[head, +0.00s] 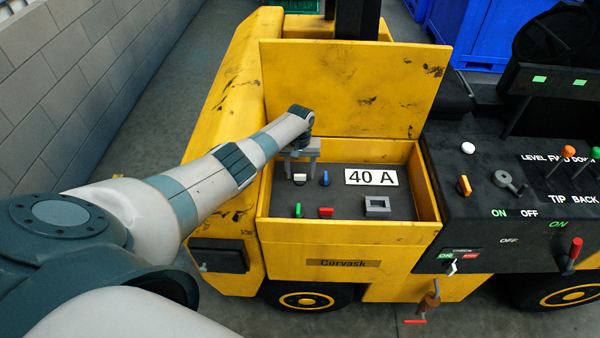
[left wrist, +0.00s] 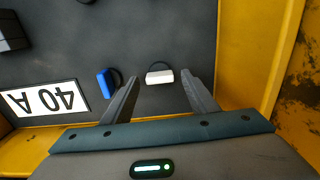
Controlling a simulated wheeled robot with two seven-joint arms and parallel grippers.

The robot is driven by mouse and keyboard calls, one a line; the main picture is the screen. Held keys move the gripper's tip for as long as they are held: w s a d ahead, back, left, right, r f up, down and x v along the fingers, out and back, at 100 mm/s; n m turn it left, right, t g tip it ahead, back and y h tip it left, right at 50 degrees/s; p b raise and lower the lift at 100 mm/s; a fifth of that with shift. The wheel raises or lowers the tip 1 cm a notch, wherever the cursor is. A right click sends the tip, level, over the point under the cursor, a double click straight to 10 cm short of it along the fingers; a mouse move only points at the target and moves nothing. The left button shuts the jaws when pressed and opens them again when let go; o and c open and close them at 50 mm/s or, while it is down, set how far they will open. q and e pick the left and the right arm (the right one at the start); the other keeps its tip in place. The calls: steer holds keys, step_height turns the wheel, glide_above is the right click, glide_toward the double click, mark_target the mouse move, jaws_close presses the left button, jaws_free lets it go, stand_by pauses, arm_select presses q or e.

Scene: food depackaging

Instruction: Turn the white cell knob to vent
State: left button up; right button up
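The white knob (head: 299,178) sits on the dark floor of the open yellow compartment, near its left side. It also shows in the left wrist view (left wrist: 159,77) as a small white bar. My left gripper (head: 301,165) reaches down into the compartment over it. In the left wrist view the fingers (left wrist: 160,76) are open, one on each side of the white knob, with gaps on both sides. I cannot tell how far the fingertips are above the floor. My right gripper is not in view.
A blue knob (head: 325,178) stands close to the right of the white one, near a finger. Green (head: 298,211) and red (head: 326,212) pieces, a grey block (head: 377,206) and a "40 A" label (head: 371,177) are alongside. Yellow compartment walls (head: 348,231) and a raised lid (head: 350,90) surround them.

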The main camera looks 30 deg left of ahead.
arm_select(q)
steer(key=shift+s, duration=0.1)
stand_by(0.3)
steer(key=shift+r+b, duration=0.3)
steer(key=shift+r, duration=0.4)
step_height(320, 180, up, 16)
steer(key=b, duration=0.3)
steer(key=shift+b, duration=0.4)
steer(key=shift+f, duration=0.15)
